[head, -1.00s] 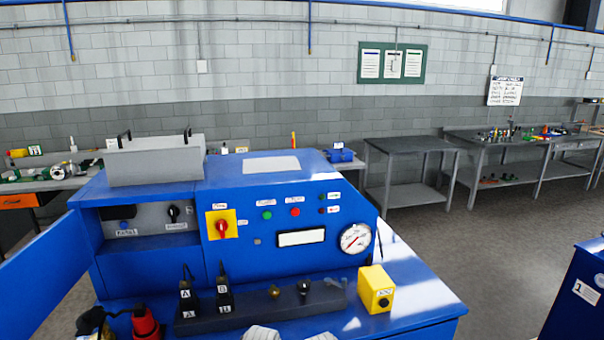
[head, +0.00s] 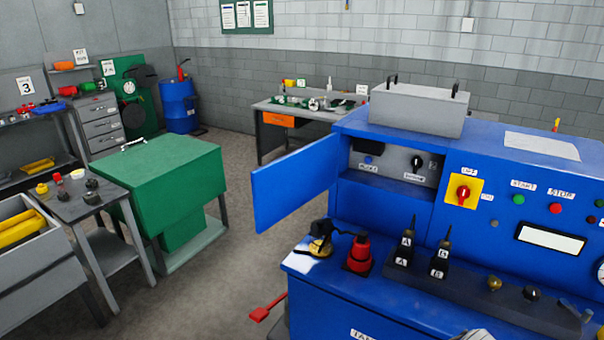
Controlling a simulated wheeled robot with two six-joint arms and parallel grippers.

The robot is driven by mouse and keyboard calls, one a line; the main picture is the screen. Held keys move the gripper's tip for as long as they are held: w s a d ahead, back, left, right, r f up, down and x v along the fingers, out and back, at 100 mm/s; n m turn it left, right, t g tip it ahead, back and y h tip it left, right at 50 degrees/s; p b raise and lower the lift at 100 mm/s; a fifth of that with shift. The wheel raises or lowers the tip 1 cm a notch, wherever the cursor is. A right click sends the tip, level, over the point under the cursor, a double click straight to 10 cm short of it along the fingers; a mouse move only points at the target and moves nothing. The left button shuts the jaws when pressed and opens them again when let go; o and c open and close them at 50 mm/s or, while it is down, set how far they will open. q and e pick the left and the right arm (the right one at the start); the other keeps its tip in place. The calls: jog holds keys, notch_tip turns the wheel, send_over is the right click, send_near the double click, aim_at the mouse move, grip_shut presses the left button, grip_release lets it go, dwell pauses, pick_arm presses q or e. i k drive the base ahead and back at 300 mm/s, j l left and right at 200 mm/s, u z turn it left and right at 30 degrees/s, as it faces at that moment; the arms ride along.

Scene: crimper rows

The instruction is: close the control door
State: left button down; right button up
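The blue control door (head: 296,187) stands open at the left side of the blue crimper machine (head: 375,310). It swings out to the left from its hinge edge beside the control recess (head: 395,165). Inside the recess a grey panel with a black knob (head: 416,162) and a blue button shows. The door is a flat panel, and nothing touches it.
A red-and-black tool (head: 359,254) and a yellow-and-black item (head: 320,247) sit on the machine's ledge below the door. A red lever (head: 268,306) sticks out low at left. A green cabinet (head: 165,180) stands further left, with open floor between.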

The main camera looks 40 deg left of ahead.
aim_at(281, 186)
jog(key=k+j, duration=0.1)
jog(key=j, duration=0.4)
jog(key=k+j+z, duration=0.15)
jog(key=j, duration=0.9)
jog(key=k+j+z, duration=0.1)
jog(key=j, duration=0.4)
jog(key=k+j, duration=0.25)
jog(key=j, duration=0.25)
jog(key=k+j+z, duration=0.15)
jog(key=j, duration=0.4)
jog(key=k+j, duration=0.15)
jog(key=j, duration=0.3)
jog(key=k+j+z, duration=0.1)
jog(key=j, duration=0.4)
jog(key=k, duration=0.05)
